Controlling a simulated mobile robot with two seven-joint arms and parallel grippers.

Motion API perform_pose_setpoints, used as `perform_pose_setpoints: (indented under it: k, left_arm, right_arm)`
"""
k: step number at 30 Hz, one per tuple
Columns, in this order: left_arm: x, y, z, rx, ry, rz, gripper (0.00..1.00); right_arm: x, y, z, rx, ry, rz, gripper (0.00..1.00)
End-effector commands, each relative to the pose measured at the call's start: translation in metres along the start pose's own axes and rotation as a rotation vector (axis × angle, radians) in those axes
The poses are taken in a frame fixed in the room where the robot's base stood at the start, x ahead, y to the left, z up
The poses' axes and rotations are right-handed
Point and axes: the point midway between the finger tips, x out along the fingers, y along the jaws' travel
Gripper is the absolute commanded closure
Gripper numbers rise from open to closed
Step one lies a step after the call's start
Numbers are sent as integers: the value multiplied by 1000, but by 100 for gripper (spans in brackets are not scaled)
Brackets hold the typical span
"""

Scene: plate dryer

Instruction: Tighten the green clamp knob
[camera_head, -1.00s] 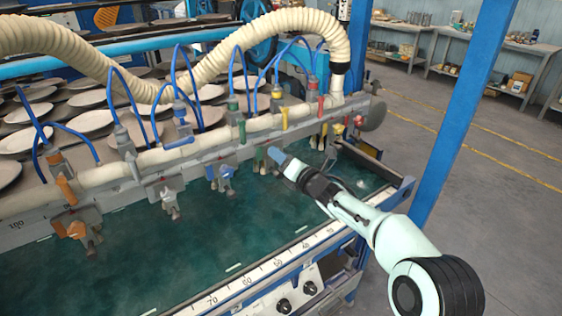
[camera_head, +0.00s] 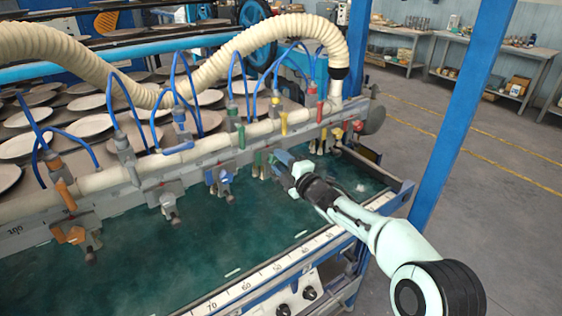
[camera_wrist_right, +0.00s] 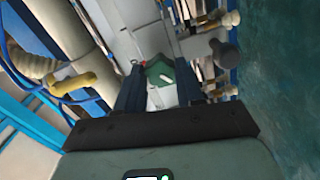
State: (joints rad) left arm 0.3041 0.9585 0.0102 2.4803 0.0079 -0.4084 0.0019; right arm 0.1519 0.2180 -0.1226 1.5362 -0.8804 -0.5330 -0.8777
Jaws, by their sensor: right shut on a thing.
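The green clamp knob (camera_head: 271,160) sits on the lower side of the long clamp rail (camera_head: 215,153), right of the middle in the head view. In the right wrist view the green piece (camera_wrist_right: 160,71) lies between two dark blue fingers. My right gripper (camera_head: 280,158) reaches in from the right and is shut on this green knob. Its fingers hide part of the knob in the head view. My left gripper is not in view.
Other clamps hang along the rail: a blue one (camera_head: 222,183) and an orange one (camera_head: 75,236). A yellow handle (camera_wrist_right: 75,84) is close by in the wrist view. Blue hoses and a ribbed hose (camera_head: 215,62) run above. The green surface (camera_head: 205,240) below is clear.

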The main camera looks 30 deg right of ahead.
Motion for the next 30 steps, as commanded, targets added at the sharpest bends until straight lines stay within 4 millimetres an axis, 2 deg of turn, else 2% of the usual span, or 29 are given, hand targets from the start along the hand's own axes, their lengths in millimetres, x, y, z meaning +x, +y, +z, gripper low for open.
perform_pose_setpoints:
  k: [15, 21, 30]
  left_arm:
    - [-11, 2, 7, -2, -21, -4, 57]
    - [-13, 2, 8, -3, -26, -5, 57]
    - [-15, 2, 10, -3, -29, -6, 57]
  right_arm:
    - [0, -1, 0, 449, 0, -2, 93]
    - [0, -1, -1, 559, 0, -1, 93]
    - [0, -2, 0, 633, 0, -1, 93]
